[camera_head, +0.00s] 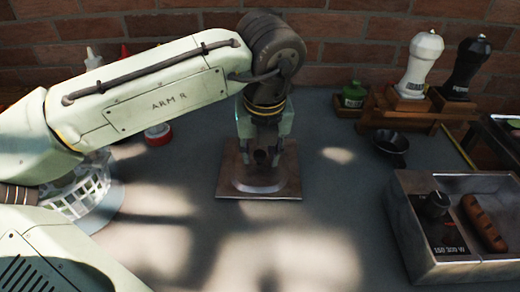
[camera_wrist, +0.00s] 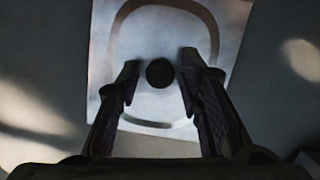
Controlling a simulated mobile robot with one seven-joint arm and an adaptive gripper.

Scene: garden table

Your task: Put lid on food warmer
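The lid (camera_head: 285,187) is a square metal plate with a raised rounded panel and a dark round knob (camera_head: 262,158). It lies on the grey table in the middle of the head view. In the wrist view the lid (camera_wrist: 215,20) is below my gripper (camera_wrist: 160,75), with the knob (camera_wrist: 160,72) between the fingertips and a small gap on each side. My gripper (camera_head: 261,160) points down over the lid and is open. The food warmer (camera_head: 408,222) is an open metal box at the right, with a black dial and a brown sausage-like item inside.
A black bowl (camera_head: 391,143) stands behind the warmer. A wooden stand (camera_head: 385,115) with a white mill (camera_head: 420,62) and a black mill (camera_head: 468,65) is at the back right, beside a green bottle (camera_head: 353,95). A white basket (camera_head: 85,190) is at left. A brick wall closes the back.

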